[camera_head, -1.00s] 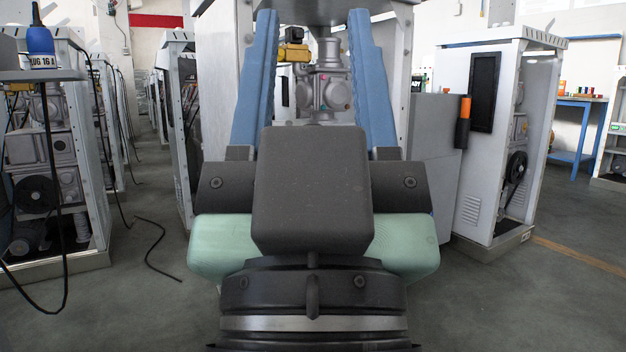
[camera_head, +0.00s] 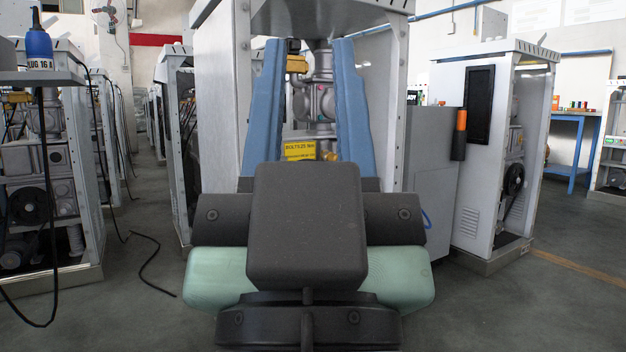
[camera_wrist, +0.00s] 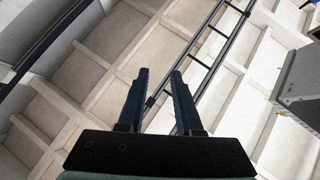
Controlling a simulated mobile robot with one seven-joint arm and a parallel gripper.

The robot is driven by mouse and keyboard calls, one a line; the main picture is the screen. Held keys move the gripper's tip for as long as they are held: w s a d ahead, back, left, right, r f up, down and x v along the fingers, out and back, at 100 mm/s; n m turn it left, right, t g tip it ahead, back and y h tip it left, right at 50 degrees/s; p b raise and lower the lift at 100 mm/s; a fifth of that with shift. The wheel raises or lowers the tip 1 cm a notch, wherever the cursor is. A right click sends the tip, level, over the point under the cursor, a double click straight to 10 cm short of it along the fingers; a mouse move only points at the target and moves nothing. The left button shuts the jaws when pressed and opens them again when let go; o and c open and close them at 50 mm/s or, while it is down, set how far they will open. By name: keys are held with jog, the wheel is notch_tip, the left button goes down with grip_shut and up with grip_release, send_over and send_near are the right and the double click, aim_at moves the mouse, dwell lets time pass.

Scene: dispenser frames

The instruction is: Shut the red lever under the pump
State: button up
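The grey pump (camera_head: 318,103) stands inside the open white dispenser frame (camera_head: 222,110) straight ahead. It shows between my fingers in the head view, with its sides and lower parts hidden. I cannot make out a red lever under it; my gripper body covers that area. My gripper (camera_head: 308,42) is open and empty, with two long blue fingers apart. In the head view it points up and forward in front of the frame. In the wrist view my fingers (camera_wrist: 158,82) are apart with only ceiling between and beyond them.
A yellow label (camera_head: 300,149) and a yellow fitting (camera_head: 297,63) show inside the frame. A grey cabinet (camera_head: 432,165) with an orange-topped black item adjoins its right side. Another dispenser (camera_head: 480,185) stands farther right. At left are a shelf with a blue bottle (camera_head: 39,45) and hanging cables.

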jog(key=shift+r+p, duration=0.3)
jog(key=shift+r, duration=0.15)
jog(key=shift+c, duration=1.1)
notch_tip(320, 180, up, 28)
jog(key=p, duration=2.7)
jog(key=shift+f+p, duration=0.1)
jog(key=shift+p, duration=0.3)
grip_shut()
jog(key=shift+f, duration=0.15)
